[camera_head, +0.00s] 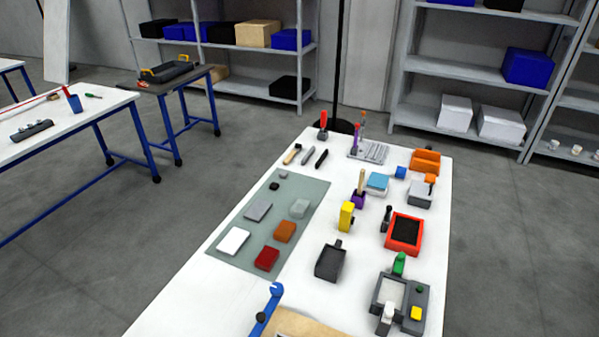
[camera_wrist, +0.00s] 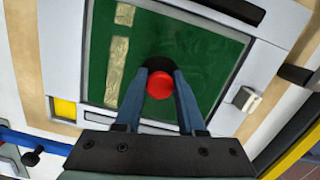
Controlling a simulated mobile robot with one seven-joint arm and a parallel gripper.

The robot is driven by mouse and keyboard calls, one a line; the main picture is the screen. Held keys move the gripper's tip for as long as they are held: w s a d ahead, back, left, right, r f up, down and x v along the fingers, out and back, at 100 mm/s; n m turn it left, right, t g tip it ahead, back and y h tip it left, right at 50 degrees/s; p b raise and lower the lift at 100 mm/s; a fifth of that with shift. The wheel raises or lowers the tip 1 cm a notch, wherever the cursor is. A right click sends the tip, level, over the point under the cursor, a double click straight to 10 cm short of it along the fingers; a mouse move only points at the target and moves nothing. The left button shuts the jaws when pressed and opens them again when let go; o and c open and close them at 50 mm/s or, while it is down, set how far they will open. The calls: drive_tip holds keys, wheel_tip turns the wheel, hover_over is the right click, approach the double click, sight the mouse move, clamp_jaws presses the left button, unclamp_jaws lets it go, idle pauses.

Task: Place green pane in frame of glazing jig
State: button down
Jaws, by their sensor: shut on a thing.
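The green pane (camera_wrist: 205,50) fills the middle of the wrist view, with two pale tan patches showing on its left part. A red knob (camera_wrist: 160,84) on a round black base stands on the pane. My gripper (camera_wrist: 162,76) is shut on this knob, one finger on each side. The light grey frame of the glazing jig (camera_wrist: 68,52) shows around the pane. The pane appears within the frame's outline; I cannot tell whether it is seated or held just above. My gripper does not show in the head view.
In the wrist view, a grey block (camera_wrist: 244,98), a black knob (camera_wrist: 294,74) and a yellow block (camera_wrist: 65,108) sit around the frame. In the head view, a wooden board (camera_head: 305,324) and a blue tool (camera_head: 266,311) lie at the table's near edge, with several objects farther back.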

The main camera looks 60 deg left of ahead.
drive_tip(key=c, duration=0.5)
unclamp_jaws()
wheel_tip(320, 180, up, 12)
drive_tip(key=s+a, duration=0.1)
drive_tip(key=shift+b, duration=0.3)
